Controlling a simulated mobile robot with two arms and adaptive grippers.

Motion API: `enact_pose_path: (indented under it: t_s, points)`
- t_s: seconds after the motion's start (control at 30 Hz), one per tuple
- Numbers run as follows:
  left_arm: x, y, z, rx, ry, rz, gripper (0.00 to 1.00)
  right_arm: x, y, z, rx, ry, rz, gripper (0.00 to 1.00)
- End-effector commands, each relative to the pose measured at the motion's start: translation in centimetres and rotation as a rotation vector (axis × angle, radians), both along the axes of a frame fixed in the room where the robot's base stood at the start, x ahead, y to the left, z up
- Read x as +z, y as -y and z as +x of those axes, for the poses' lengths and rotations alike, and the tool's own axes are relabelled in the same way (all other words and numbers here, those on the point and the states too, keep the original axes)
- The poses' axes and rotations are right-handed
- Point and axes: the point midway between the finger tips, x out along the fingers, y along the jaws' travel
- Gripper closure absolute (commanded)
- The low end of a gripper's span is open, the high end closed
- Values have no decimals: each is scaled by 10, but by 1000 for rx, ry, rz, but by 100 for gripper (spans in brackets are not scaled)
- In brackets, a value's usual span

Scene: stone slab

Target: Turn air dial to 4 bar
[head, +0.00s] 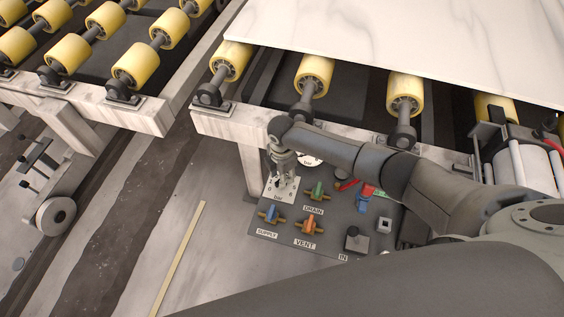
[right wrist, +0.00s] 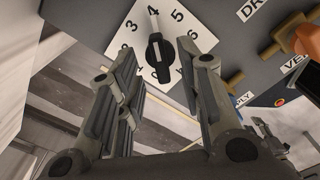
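The air dial (right wrist: 160,60) is a black knob on a white plate with printed numbers. In the right wrist view its long axis lies roughly towards the 4, with a pale mark on its upper part. My right gripper (right wrist: 157,58) is open, its two fingers on either side of the knob. I cannot tell whether they touch it. In the head view my right gripper (head: 283,170) points down over the white dial plate (head: 287,193) and hides the knob. My left gripper is not in view.
The grey panel also carries a green drain valve (head: 315,192), blue supply valve (head: 270,213) and orange vent valve (head: 309,226), close by the dial. A white stone slab (head: 400,40) lies on yellow rollers (head: 313,75) above. A round gauge (head: 308,160) is partly hidden behind my right arm.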

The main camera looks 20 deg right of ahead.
Motion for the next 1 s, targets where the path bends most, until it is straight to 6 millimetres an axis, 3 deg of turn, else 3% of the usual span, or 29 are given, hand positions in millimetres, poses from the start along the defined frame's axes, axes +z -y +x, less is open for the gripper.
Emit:
enact_pose_path:
  t_s: [0.3,0.5,1.0]
  points:
    - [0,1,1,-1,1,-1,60,64,0,1,1,4,1,66]
    - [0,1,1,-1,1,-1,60,90,0,0,0,1,0,66]
    - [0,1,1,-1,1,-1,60,97,0,0,0,0,0,66]
